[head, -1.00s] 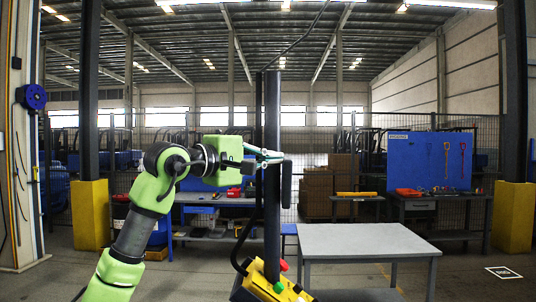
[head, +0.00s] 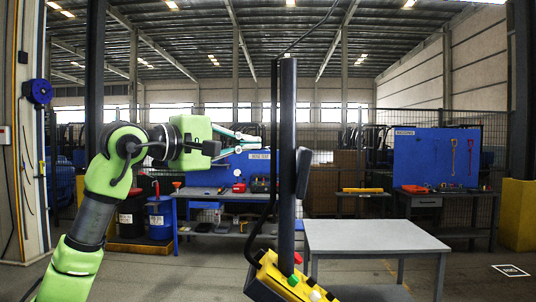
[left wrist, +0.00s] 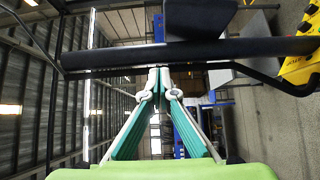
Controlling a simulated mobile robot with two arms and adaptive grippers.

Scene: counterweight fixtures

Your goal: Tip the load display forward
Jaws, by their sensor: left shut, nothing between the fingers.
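The load display appears to be the dark, thin box (head: 303,172) on the right side of a dark upright post (head: 287,120). I see it nearly edge-on in the head view, and its face is hidden. In the left wrist view a dark box (left wrist: 200,24) shows beyond the post (left wrist: 220,49), which crosses the picture. My left gripper (head: 258,142) is just left of the post, on the side away from the display. Its fingertips (left wrist: 159,76) are together and empty. I cannot tell whether they touch the post. My right gripper is not in view.
A yellow control box (head: 288,279) with red and green buttons is at the post's lower part. A black cable (head: 262,225) hangs along the post's left. A grey table (head: 375,236) stands right of it. A workbench (head: 225,194) is behind. Open floor lies at right.

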